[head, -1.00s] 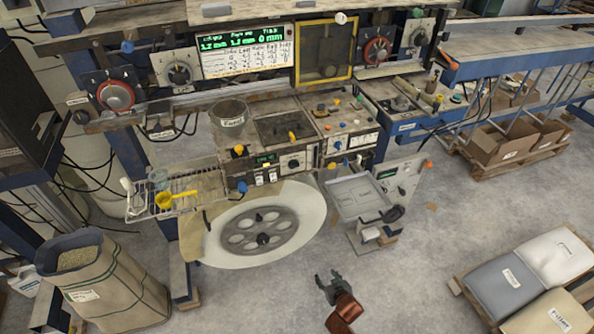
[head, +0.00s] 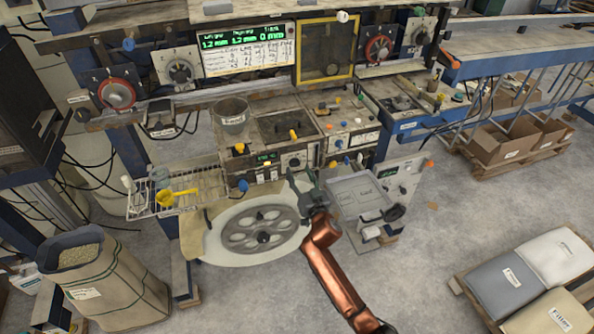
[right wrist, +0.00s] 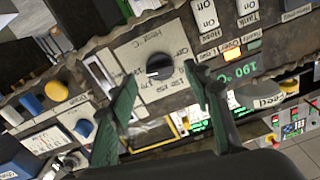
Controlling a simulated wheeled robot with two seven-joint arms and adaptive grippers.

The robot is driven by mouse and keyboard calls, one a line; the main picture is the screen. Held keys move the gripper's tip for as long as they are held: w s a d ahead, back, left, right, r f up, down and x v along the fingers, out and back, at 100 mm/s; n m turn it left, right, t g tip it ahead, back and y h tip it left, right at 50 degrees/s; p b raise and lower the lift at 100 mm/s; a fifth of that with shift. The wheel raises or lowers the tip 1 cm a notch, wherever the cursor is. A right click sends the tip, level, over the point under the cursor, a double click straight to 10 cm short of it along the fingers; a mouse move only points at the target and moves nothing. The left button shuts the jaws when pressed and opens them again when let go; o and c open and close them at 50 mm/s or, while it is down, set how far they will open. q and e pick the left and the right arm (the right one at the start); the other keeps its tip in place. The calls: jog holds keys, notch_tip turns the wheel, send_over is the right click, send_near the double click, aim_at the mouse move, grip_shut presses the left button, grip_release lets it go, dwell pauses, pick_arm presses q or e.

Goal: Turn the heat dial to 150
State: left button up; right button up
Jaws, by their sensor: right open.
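The heat dial (head: 295,160) is a round black knob on a pale square plate, on the front of the worn control box below the hopper cup. In the right wrist view the knob (right wrist: 159,67) sits on a plate lettered "Heat °C" with a printed scale. A green display (right wrist: 238,70) beside it seems to read 190 °C. My right gripper (head: 302,176) is open and empty, just in front of and below the dial. In the right wrist view its two green fingers (right wrist: 160,80) straddle the knob's line of sight, apparently short of it. My left gripper is not in view.
Toggle switches (right wrist: 205,18) sit beside the dial. A large reel (head: 262,232) lies below, left of my right arm. A grey tray (head: 356,194) stands close on the right. A wire rack (head: 180,190) with a yellow scoop is at the left.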

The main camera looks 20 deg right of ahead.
aim_at(295, 164)
jog(key=shift+w, duration=1.2)
jog(key=shift+c, duration=0.5)
jog(key=c, duration=1)
